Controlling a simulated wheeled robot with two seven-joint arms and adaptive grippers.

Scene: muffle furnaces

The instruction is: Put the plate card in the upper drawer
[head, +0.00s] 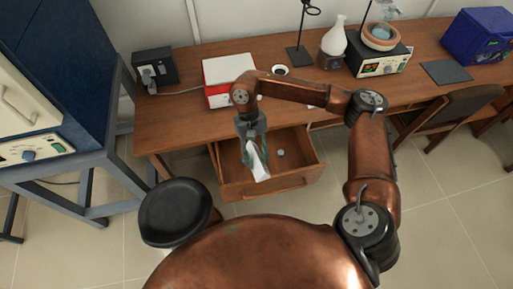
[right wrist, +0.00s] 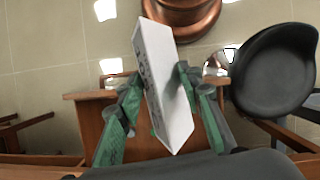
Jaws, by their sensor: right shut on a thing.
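In the right wrist view the plate card (right wrist: 163,80) looks like a flat white slab with dark print along one edge. The green fingers of the right gripper (right wrist: 161,92) are on either side of it. The wooden drawer is pulled out below the desk top and its front board faces me. The card and gripper hide part of the drawer's inside. My left gripper does not show.
A small round pale thing (head: 280,153) lies in the drawer. On the desk (head: 180,123) are a red and white box (head: 227,75), a dark device (head: 155,67), a stand, a flask (head: 335,37) and a heater (head: 381,64). A black stool (head: 176,210) stands left of the drawer.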

